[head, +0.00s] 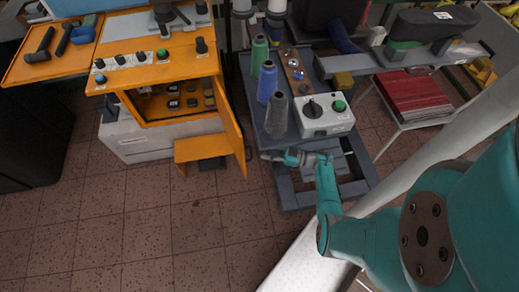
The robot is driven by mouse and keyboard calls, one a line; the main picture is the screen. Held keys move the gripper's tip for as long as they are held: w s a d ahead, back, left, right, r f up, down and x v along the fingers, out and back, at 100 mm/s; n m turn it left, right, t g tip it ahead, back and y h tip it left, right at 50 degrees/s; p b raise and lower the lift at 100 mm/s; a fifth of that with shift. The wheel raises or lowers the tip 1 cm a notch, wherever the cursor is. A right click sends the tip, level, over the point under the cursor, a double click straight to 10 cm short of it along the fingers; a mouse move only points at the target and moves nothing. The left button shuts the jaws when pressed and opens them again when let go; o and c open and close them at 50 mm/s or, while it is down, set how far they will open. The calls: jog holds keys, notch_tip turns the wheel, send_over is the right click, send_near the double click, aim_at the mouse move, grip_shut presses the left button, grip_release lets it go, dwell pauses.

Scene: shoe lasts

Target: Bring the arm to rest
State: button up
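My arm (328,195) is teal and comes in from the right side of the head view. It bends up from the lower middle to the wrist near the centre. My gripper (268,156) is at the end of the wrist and points left, in front of the grey machine's lower base. It is small and dark here, so I cannot tell whether its fingers are open or shut. I see no object in it.
An orange cabinet (160,65) with an open door (230,125) stands left of my gripper. A grey machine (290,130) bears thread cones and a control box (325,117). Red sheets (412,95) lie on a stand at right. The tiled floor (130,220) at lower left is clear.

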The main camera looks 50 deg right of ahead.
jog(key=shift+s+d, duration=0.3)
jog(key=shift+s, duration=0.3)
jog(key=s+a+r+m+t+h, duration=0.1)
jog(key=s+a+r+t+h, duration=0.2)
jog(key=a, duration=0.6)
jog(key=s+a+r+m+t+h, duration=0.1)
jog(key=s+a+r+h, duration=0.3)
jog(key=a, duration=0.5)
jog(key=s+a+r+m+g+h, duration=0.1)
jog(key=s+a+r+g, duration=0.1)
jog(key=s+r, duration=0.8)
jog(key=s+a+r+m+g, duration=0.2)
jog(key=s+a+r+g, duration=0.1)
jog(key=s+r, duration=0.7)
notch_tip(320, 180, up, 2)
jog(key=shift+a+r+m+h, duration=0.2)
jog(key=shift+a+m+h, duration=0.15)
jog(key=shift+a, duration=0.25)
jog(key=shift+a, duration=0.1)
